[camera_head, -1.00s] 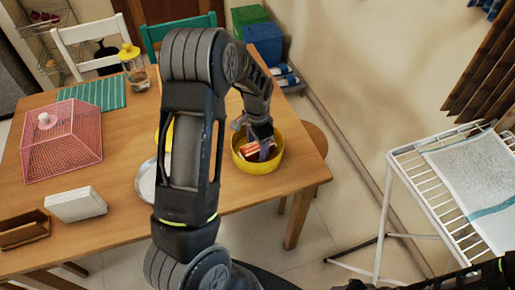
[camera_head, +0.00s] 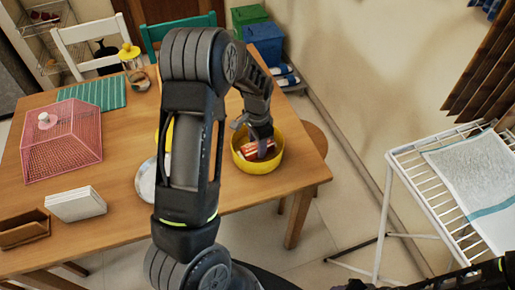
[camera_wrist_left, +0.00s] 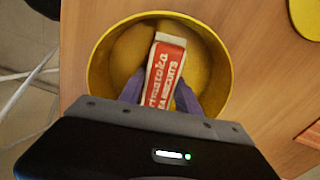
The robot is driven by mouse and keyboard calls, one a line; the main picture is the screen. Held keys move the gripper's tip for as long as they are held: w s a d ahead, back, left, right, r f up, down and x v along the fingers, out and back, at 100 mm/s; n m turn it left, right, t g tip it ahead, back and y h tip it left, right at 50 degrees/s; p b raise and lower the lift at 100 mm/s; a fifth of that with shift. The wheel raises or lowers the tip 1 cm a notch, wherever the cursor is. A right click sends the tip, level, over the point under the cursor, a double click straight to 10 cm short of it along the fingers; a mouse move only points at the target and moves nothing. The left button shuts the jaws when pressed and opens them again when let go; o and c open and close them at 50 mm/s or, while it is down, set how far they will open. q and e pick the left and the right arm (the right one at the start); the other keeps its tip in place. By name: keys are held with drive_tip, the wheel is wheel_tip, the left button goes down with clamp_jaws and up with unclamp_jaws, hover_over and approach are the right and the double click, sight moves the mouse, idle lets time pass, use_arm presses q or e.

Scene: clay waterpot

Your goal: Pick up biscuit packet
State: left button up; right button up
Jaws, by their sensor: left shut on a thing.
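The biscuit packet (camera_wrist_left: 165,75) is red and white with printed lettering. In the head view the packet (camera_head: 250,147) shows partly beside the gripper. My right gripper is not in view; only a dark part of mine shows at the bottom right.
A pink mesh cover (camera_head: 62,140), white box (camera_head: 75,204), brown tray (camera_head: 22,230) and yellow-topped jar (camera_head: 134,66) stand on the table (camera_head: 115,172). A plate is partly hidden behind my arm. A round stool (camera_head: 315,143) is beside the table; a white drying rack (camera_head: 425,193) stands right.

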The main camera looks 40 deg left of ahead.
use_arm(q)
clamp_jaws()
drive_tip(key=shift+r, duration=0.55)
wheel_tip(320, 180, up, 9)
drive_tip(key=shift+f+b, duration=0.1)
drive_tip(key=shift+b, duration=0.55)
